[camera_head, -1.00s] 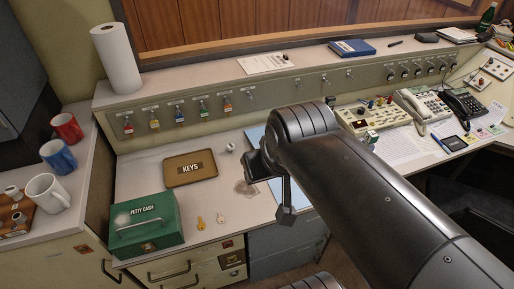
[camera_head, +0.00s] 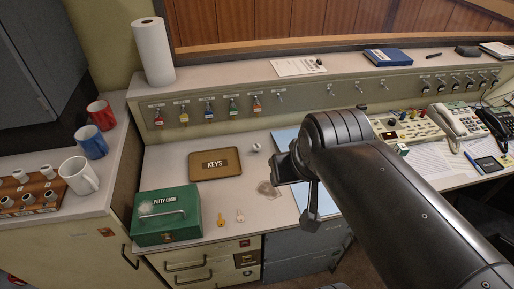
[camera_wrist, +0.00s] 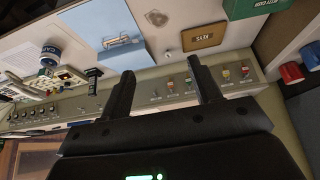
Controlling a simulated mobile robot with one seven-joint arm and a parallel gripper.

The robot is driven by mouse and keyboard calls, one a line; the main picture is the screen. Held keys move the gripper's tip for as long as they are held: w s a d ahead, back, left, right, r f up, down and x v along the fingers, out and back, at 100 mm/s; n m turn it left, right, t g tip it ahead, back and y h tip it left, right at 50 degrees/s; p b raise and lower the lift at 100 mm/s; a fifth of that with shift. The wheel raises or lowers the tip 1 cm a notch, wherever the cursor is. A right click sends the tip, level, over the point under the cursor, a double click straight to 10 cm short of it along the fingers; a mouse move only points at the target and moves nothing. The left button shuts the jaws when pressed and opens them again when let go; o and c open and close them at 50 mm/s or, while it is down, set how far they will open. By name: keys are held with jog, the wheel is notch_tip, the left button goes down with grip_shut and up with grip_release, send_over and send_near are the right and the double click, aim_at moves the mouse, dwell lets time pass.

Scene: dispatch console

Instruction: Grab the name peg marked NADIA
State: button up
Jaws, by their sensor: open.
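A brown wooden board with several pale pegs (camera_head: 30,190) is at the far left of the head view, on the left counter, partly cut off by the picture edge. These may be the name pegs, but no name is legible, so I cannot tell which is NADIA. My gripper (camera_head: 291,190) is over the desk right of the keys tray, well apart from the board. In the wrist view its two fingers (camera_wrist: 160,72) are spread with nothing between them. The peg board does not show in the wrist view.
A white mug (camera_head: 78,175), a blue mug (camera_head: 91,142) and a red mug (camera_head: 102,115) stand beside the board. A green petty cash box (camera_head: 166,217), a KEYS tray (camera_head: 215,178) and loose keys lie on the desk. A paper roll (camera_head: 152,52) stands behind.

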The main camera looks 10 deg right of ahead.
jog(key=shift+c, duration=0.4)
jog(key=g, duration=0.1)
send_over(257, 146)
jog(key=s, duration=0.4)
notch_tip(257, 146, down, 23)
jog(key=x, duration=1.1)
jog(key=shift+f, duration=0.25)
jog(key=c, duration=1)
